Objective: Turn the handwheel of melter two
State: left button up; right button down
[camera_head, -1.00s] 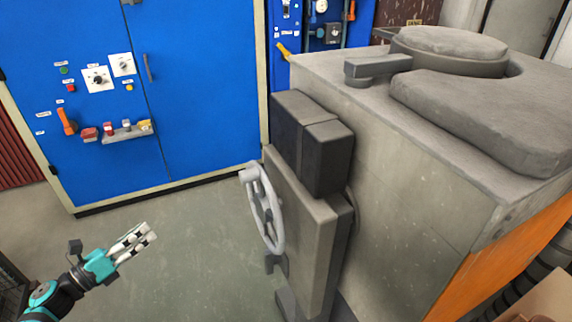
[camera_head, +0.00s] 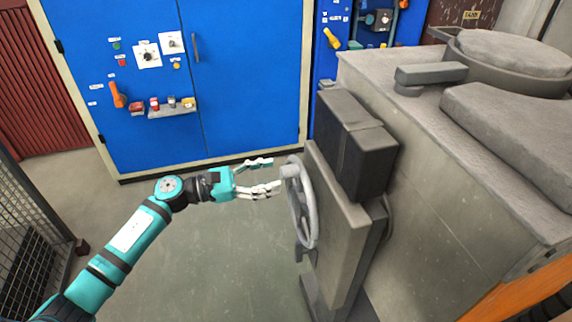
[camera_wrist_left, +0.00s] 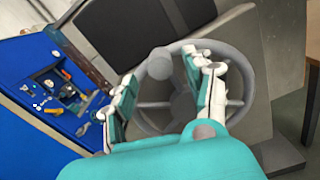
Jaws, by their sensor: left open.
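The grey handwheel (camera_head: 307,210) stands upright on the side of the melter's box (camera_head: 345,215), with a round knob (camera_head: 290,171) at its upper left rim. My left gripper (camera_head: 272,175) is open, its fingers pointing right at the knob and upper rim. In the left wrist view the open fingers (camera_wrist_left: 165,95) spread on both sides of the knob (camera_wrist_left: 160,63), with the wheel (camera_wrist_left: 240,92) behind them. I cannot tell whether a finger touches the wheel. My right gripper is not in view.
The melter's concrete body (camera_head: 440,165) fills the right side, with a round lid (camera_head: 515,52) on top. A blue control cabinet (camera_head: 250,80) stands behind. A wire mesh fence (camera_head: 30,240) is at the left. The green floor (camera_head: 215,265) between is clear.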

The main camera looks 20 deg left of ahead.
aim_at(281, 173)
pick_arm(q)
jog(key=shift+p+x, duration=0.55)
jog(key=shift+x, duration=1.8)
grip_shut()
